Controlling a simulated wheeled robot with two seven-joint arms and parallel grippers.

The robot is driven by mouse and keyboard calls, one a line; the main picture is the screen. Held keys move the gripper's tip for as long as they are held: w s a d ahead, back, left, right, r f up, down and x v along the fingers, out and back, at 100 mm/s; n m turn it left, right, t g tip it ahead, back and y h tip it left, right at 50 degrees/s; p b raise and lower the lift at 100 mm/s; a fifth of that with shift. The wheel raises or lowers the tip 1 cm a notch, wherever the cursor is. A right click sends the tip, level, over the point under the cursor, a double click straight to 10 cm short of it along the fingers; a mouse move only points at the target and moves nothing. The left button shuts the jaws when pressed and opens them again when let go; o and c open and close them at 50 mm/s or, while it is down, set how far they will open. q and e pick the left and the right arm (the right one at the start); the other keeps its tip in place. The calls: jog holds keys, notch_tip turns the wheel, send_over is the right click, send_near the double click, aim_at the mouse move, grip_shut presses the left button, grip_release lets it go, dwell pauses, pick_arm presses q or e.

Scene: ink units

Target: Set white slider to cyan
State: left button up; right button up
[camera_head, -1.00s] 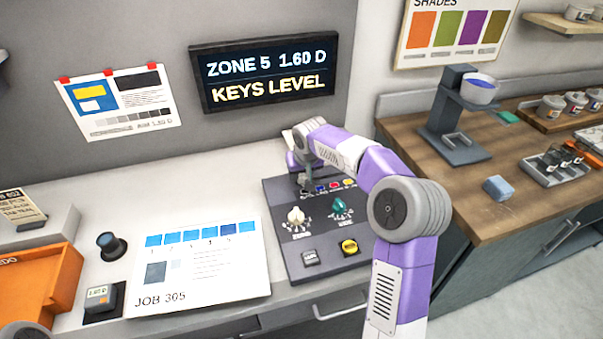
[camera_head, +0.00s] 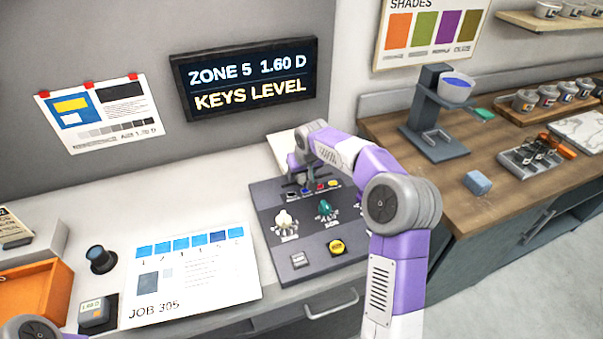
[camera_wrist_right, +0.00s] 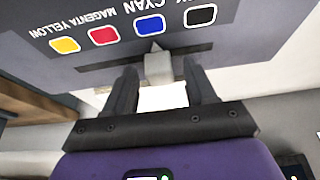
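The grey console (camera_head: 266,225) stands on the counter, with a row of colour keys along its back edge. In the right wrist view the keys are yellow (camera_wrist_right: 66,45), magenta (camera_wrist_right: 103,35), blue cyan (camera_wrist_right: 150,26) and black (camera_wrist_right: 201,15). The whitish slider knob (camera_wrist_right: 158,68) sits in its dark slot, its pointed tip beside the cyan key. My right gripper (camera_wrist_right: 160,72) has one finger on each side of the knob, with small gaps showing. It is above the console's back (camera_head: 299,172). My left gripper is out of view.
A cream knob (camera_head: 285,220), a green knob (camera_head: 325,209) and a yellow button (camera_head: 337,247) are on the console. A printed job sheet (camera_head: 195,285) lies to its left. The wall display (camera_head: 245,78) reads "ZONE 5 1.60 D KEYS LEVEL".

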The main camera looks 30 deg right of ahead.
aim_at(305, 189)
jog(key=p+v, duration=0.1)
jog(key=v, duration=0.6)
jog(key=shift+s+r+p, duration=0.2)
jog(key=shift+r+p, duration=0.1)
dwell(0.3)
